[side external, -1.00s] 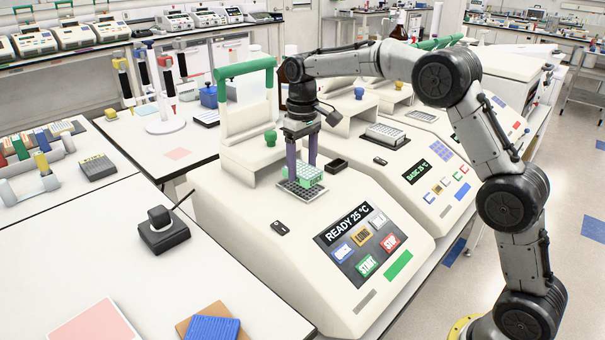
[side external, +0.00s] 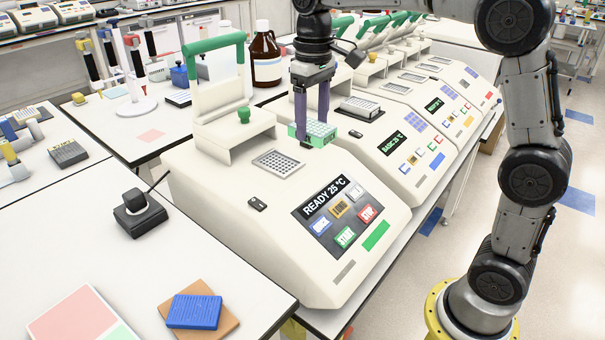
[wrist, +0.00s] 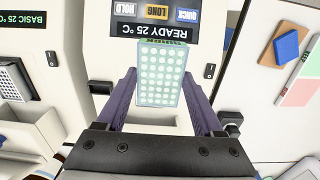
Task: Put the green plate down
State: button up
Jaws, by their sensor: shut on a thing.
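The green plate (side external: 316,132) is a pale green well plate held between the purple fingers of my gripper (side external: 312,118). In the wrist view the plate (wrist: 161,72) sits between the two fingers of my gripper (wrist: 162,95), with its rows of wells facing the camera. In the side view the plate is in the air at the right side of the nearest cycler (side external: 290,200), whose screen reads READY 25 °C. That cycler's grey well block (side external: 278,163) is bare and its lid (side external: 215,80) with the green handle stands open. The plate is to the right of the block.
A second cycler (side external: 405,150) marked BASIC 25 °C stands to the right, with a well block (side external: 360,107). A brown bottle (side external: 265,58) stands behind. A blue rack on a brown pad (side external: 195,312) and a pink and green mat (side external: 70,318) lie on the front bench.

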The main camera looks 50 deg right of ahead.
aim_at(295, 125)
jog(key=w, duration=0.1)
jog(key=w+f, duration=0.1)
jog(key=w+a+f, duration=0.1)
jog(key=shift+w, duration=0.4)
jog(key=shift+s, duration=0.1)
jog(key=s+r, duration=0.1)
jog(key=s, duration=0.1)
jog(key=s+d+r, duration=0.1)
jog(key=s, duration=0.1)
jog(key=s+r, duration=0.1)
jog(key=s, duration=0.1)
jog(key=shift+s+d+r, duration=0.15)
jog(key=shift+s+d, duration=0.2)
jog(key=shift+w, duration=0.1)
